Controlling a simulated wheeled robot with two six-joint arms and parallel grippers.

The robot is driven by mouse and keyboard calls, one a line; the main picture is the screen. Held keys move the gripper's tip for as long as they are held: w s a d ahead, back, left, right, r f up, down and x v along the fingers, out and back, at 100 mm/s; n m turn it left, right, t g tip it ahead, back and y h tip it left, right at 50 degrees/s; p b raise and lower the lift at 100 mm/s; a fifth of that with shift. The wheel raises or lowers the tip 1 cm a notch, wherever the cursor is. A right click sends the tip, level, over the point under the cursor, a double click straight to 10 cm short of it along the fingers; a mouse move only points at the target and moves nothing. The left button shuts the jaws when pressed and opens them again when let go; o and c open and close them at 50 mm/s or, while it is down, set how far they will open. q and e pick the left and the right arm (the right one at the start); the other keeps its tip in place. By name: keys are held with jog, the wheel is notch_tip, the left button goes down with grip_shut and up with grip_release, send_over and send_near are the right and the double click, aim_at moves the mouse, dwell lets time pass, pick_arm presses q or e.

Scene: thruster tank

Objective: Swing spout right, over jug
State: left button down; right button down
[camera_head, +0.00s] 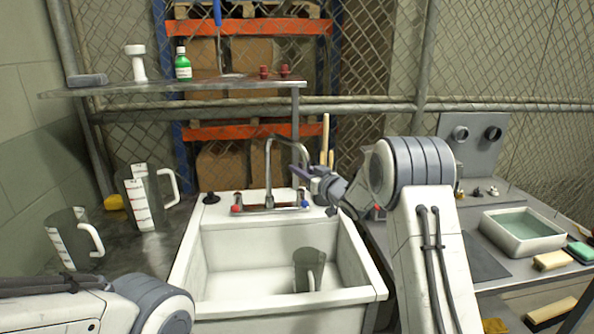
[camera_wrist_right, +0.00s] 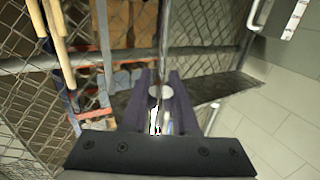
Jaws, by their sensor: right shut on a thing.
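The chrome spout (camera_head: 270,160) rises behind the sink and arches to the right, its outer end at my right gripper. My right gripper (camera_head: 301,176) is shut on the spout near that end. In the right wrist view the gripper's purple fingers (camera_wrist_right: 164,100) stand on either side of the thin metal spout (camera_wrist_right: 164,45). A grey jug (camera_head: 309,262) stands in the sink basin, right of its middle, lower in the picture than the gripper. I cannot tell whether the spout's tip is directly above it. My left gripper is out of view; only my left arm shows.
The white sink (camera_head: 190,262) has red and blue taps beside the spout. Two marked jugs (camera_head: 139,200) (camera_head: 64,238) stand on the left counter. A shelf (camera_head: 230,83) holds a green bottle (camera_head: 183,66). A tray (camera_head: 490,228) sits at right.

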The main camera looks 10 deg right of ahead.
jog(key=shift+d, duration=0.1)
jog(key=c, duration=0.7)
grip_release()
jog(key=b+v, duration=0.2)
jog(key=v, duration=0.8)
jog(key=shift+s+d, duration=0.1)
jog(key=shift+s, duration=0.1)
jog(key=shift+r, duration=0.1)
